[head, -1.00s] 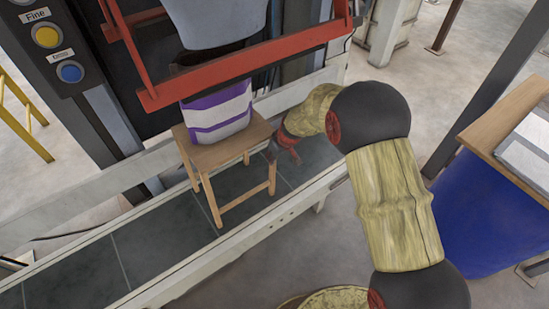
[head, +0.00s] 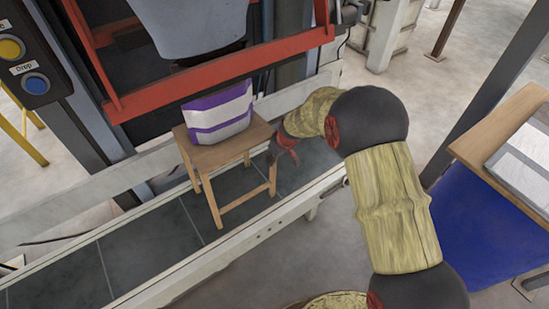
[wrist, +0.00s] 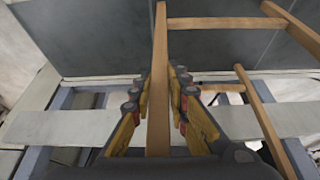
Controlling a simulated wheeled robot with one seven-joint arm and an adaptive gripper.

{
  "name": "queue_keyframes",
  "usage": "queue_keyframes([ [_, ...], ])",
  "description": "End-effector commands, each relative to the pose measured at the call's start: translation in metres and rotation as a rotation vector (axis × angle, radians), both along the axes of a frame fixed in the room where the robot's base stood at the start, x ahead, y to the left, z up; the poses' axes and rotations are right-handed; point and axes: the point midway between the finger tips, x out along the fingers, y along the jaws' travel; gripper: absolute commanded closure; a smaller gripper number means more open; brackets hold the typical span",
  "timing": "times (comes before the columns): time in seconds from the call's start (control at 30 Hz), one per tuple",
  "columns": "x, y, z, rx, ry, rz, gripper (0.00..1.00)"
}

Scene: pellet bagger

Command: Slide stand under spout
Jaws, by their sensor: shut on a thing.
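A small wooden stand (head: 215,157) stands upright on the dark-tiled track in the head view, with a purple and white bag (head: 218,115) on its top. My gripper (head: 277,157) is at its right side, shut on a leg. In the wrist view, that stand leg (wrist: 158,95) runs between both fingers of my gripper (wrist: 158,100). The grey spout (head: 195,25) hangs above and behind the bag, inside a red frame. In the picture, its lower end lies above and slightly left of the bag, with a gap between them.
The red frame's lower bar (head: 220,73) crosses just behind the bag. A white rail (head: 250,240) edges the track (head: 150,250). A button panel (head: 30,60) is at upper left. A wooden-topped table (head: 500,125) with a blue side stands at right. The track left of the stand is clear.

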Motion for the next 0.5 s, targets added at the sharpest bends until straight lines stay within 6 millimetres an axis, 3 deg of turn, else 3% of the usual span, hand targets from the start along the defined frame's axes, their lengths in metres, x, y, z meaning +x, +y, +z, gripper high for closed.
queue_keyframes([
  [0.07,0.0010,-0.0016,-0.0002,-0.002,-0.002,-0.002,1.00],
  [0.1,0.0008,-0.0016,-0.0003,-0.002,-0.002,-0.002,0.81],
  [0.5,0.0003,-0.0005,-0.0001,0.000,0.000,-0.001,0.62],
])
